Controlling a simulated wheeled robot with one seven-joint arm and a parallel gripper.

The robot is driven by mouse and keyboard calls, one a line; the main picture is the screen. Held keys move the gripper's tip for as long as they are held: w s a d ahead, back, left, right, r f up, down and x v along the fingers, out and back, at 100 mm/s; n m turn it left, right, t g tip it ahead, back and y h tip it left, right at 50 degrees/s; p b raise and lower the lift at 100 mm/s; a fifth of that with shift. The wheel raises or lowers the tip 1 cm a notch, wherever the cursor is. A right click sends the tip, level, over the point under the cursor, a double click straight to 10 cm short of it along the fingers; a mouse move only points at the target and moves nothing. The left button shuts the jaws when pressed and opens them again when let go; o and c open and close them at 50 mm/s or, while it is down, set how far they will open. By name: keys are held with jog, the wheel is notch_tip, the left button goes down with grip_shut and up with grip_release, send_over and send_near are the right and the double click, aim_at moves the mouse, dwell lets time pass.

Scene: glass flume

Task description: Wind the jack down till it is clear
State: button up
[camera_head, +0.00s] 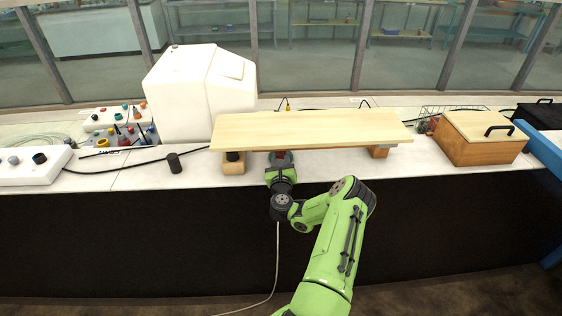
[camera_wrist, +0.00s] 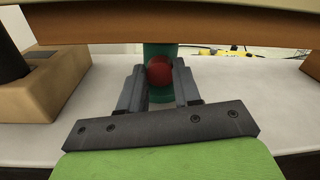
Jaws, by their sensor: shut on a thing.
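The jack (camera_wrist: 160,50) is a green column with a red round knob (camera_wrist: 159,71) on its near side, seen in the wrist view under a long pale wooden board (camera_head: 310,130). The jack's top is hidden behind the board's front edge, so I cannot tell whether it touches the board. My gripper (camera_wrist: 158,80) is shut on the red knob, with one finger on each side of it. In the head view my gripper (camera_head: 281,160) reaches in at the board's front edge, left of its middle, and hides most of the jack.
Wooden blocks stand under the board at left (camera_head: 233,167) and right (camera_head: 379,152). A black cylinder (camera_head: 174,163) stands left of the board. A white tank (camera_head: 200,95) is behind, and a wooden box (camera_head: 480,150) stands at right. The bench front is mostly clear.

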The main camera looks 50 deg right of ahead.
jog(key=shift+n+b, duration=0.3)
jog(key=shift+n, duration=1.3)
jog(key=shift+n, duration=0.3)
jog(key=o, duration=1.1)
jog(key=shift+c, duration=0.2)
